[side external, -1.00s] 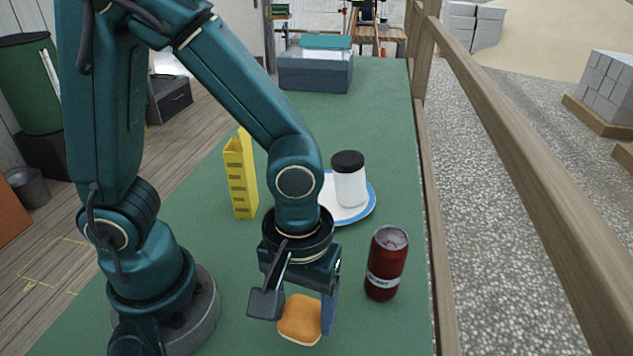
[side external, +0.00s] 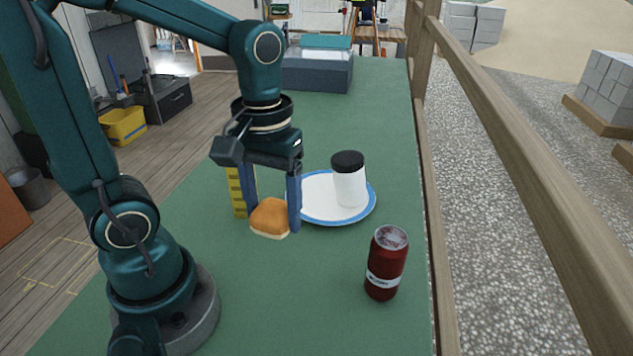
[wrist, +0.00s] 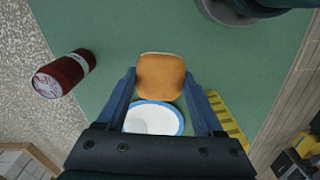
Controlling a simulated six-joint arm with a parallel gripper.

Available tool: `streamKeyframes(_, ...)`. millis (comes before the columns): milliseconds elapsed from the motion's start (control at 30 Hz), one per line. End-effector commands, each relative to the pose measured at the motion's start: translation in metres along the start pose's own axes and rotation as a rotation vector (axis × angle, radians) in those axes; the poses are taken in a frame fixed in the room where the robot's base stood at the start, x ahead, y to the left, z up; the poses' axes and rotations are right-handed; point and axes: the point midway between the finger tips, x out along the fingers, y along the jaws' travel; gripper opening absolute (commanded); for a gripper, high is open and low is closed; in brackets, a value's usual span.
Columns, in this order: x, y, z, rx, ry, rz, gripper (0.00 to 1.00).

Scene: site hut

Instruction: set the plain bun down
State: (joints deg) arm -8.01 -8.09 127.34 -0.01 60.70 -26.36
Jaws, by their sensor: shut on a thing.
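The plain bun (side external: 270,218), golden brown on top with a pale underside, is held between the two blue fingers of my gripper (side external: 272,208). It also shows in the wrist view (wrist: 161,77) between the fingertips. The bun appears to be above the green table, left of the blue-rimmed white plate (side external: 318,212) and partly in front of it; its exact height is hard to tell. The plate also shows in the wrist view (wrist: 154,119), partly hidden by the bun and my gripper. A white jar with a black lid (side external: 349,180) stands on the plate's right part.
A red can (side external: 387,263) stands at the table's right front. A yellow slotted block (side external: 237,192) stands behind my gripper's left finger. A grey box (side external: 317,72) sits at the far end. A wooden rail (side external: 520,165) runs along the right.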

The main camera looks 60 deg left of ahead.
Motion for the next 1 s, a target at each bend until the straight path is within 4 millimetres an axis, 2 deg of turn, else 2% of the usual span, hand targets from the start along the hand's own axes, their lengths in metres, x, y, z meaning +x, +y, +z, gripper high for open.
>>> streamKeyframes(167,-0.013,0.009,-0.023,0.101,0.003,0.001,0.14)
streamKeyframes(400,-0.041,0.024,-0.060,0.385,0.006,0.001,0.14)
streamKeyframes(533,-0.053,0.028,-0.074,0.518,0.002,0.000,0.14)
streamKeyframes(633,-0.057,0.024,-0.093,0.545,-0.001,0.000,0.14)
streamKeyframes(767,-0.050,0.002,-0.130,0.459,-0.005,-0.001,0.14)
streamKeyframes(867,-0.041,-0.024,-0.157,0.362,-0.006,0.000,0.14)
streamKeyframes(1000,-0.023,-0.074,-0.189,0.205,-0.005,0.000,0.14)
